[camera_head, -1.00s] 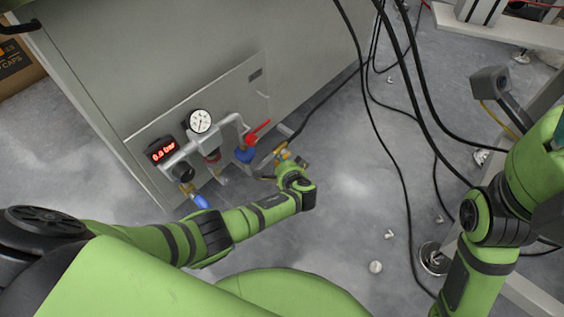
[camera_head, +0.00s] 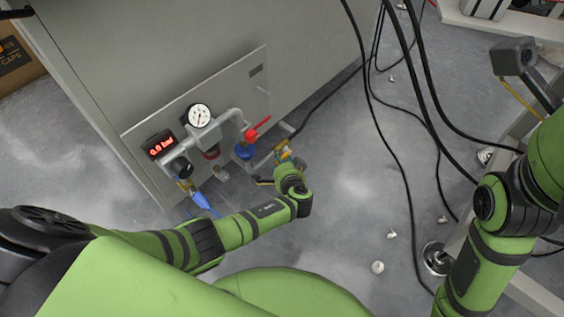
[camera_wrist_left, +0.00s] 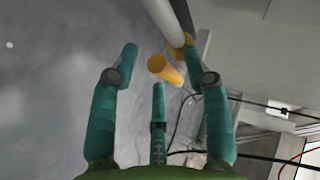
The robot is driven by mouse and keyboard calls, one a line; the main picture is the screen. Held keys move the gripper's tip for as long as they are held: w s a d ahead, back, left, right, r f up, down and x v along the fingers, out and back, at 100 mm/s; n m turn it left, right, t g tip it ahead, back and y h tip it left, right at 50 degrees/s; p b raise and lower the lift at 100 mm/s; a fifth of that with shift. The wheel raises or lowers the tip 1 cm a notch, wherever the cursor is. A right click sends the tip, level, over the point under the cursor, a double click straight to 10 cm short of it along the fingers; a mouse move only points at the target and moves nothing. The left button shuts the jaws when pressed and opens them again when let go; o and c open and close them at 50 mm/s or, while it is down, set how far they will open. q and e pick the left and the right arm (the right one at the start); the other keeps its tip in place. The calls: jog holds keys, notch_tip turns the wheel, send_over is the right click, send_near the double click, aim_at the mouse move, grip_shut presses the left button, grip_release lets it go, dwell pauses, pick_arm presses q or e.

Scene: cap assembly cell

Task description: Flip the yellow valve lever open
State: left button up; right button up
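The yellow valve lever (camera_wrist_left: 166,69) shows in the left wrist view as a short yellow bar, beside a pale pipe with a yellow collar. My left gripper (camera_wrist_left: 170,66) has its teal fingers spread, with the lever between them in the picture. I cannot see any finger touching it. In the head view, yellow parts (camera_head: 284,152) show at the end of my left arm, low beside the cabinet, partly hidden by the wrist. My right arm shows at the right, but its gripper is outside the picture.
A grey cabinet (camera_head: 240,40) carries a panel with a round gauge (camera_head: 199,116), a red display (camera_head: 159,145) reading 0.0 bar, a red handle (camera_head: 258,129) and a blue handle (camera_head: 203,203). Black cables (camera_head: 372,95) cross the floor. Small loose parts (camera_head: 378,267) lie there.

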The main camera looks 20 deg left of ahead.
pick_arm(q)
jog(key=v, duration=1.2)
jog(key=shift+r, duration=0.15)
dwell(0.4)
